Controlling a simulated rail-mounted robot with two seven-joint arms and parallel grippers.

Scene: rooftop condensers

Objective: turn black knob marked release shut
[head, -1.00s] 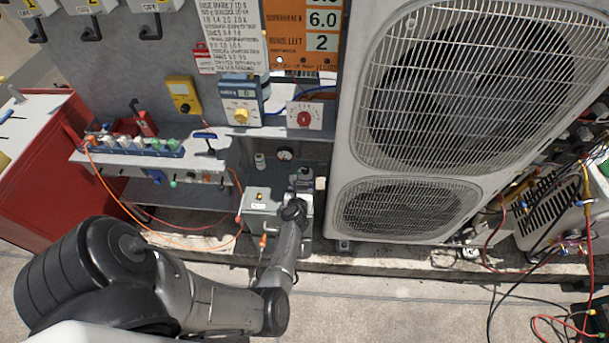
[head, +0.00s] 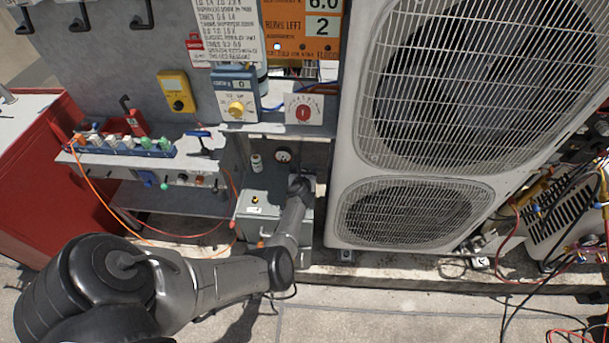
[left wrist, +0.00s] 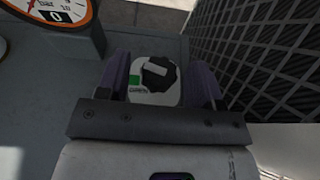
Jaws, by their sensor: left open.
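A black knob (left wrist: 157,73) sits on a small pale plate with a green patch and small lettering, in the middle of the left wrist view. I cannot read the word release there. My left gripper (left wrist: 159,62) is open, with one finger on each side of the knob and its plate. A gap shows beside the plate; I cannot tell whether either finger touches the knob. In the head view my left gripper (head: 301,184) reaches over the right part of a grey box, and my arm hides the knob. My right gripper is not in view.
A round gauge (head: 283,156) is close behind the gripper; a dial also shows in the left wrist view (left wrist: 50,12). The condenser (head: 335,215) stands close on the right. A shelf of fittings (head: 125,150), a red cabinet (head: 35,175) and an orange hose are on the left.

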